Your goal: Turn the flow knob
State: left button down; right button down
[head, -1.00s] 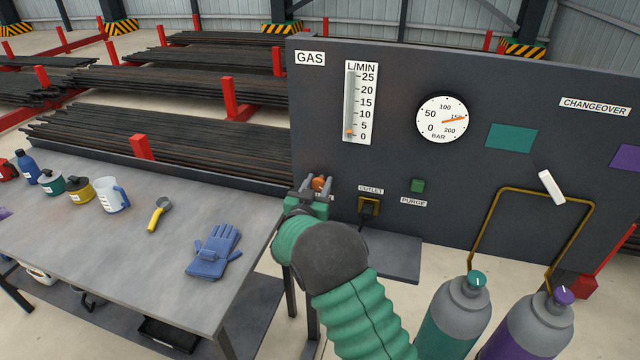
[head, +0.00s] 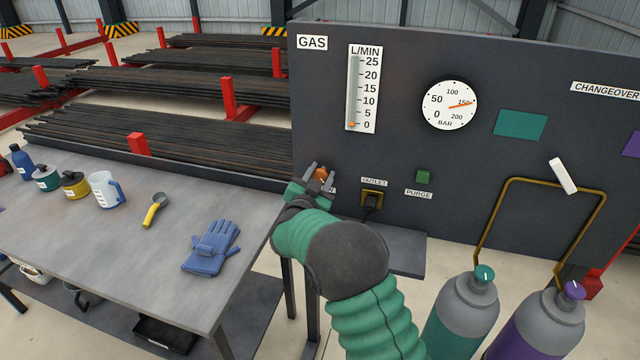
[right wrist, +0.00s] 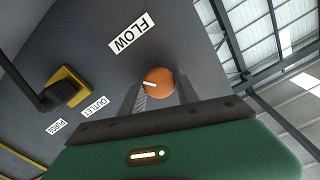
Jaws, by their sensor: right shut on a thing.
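The orange flow knob (head: 321,174) is on the dark gas panel (head: 400,150), low at its left side. In the right wrist view the round orange knob (right wrist: 160,83) has a white pointer mark, near the FLOW label (right wrist: 131,33). My right gripper (head: 319,175) is shut on the knob, with a finger on each side of it; in the right wrist view the fingers (right wrist: 158,92) also flank it. The flow gauge (head: 362,88) has its orange float at the bottom, near 0. My left gripper is not in view.
The outlet fitting (head: 371,198) with a black plug and the green purge button (head: 423,176) are right of the knob. A workbench (head: 120,245) with blue gloves (head: 211,247) stands at left. Two gas cylinders (head: 462,310) stand at lower right.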

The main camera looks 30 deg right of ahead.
jog(key=m+b, duration=0.1)
jog(key=b, duration=0.1)
jog(key=f+m+b, duration=0.1)
jog(key=m, duration=0.1)
jog(key=shift+m+b, duration=0.3)
jog(key=shift+b, duration=0.1)
jog(key=shift+r+m+b, duration=0.15)
jog(key=shift+m+b, duration=1.25)
jog(key=shift+m, duration=0.1)
jog(key=c, duration=1.2)
grip_release()
jog(key=shift+c, duration=0.2)
jog(key=o, duration=0.3)
jog(key=shift+s+r, duration=0.1)
jog(key=shift+r, duration=0.05)
jog(key=shift+b+v, duration=0.45)
jog(key=shift+v, duration=7.85)
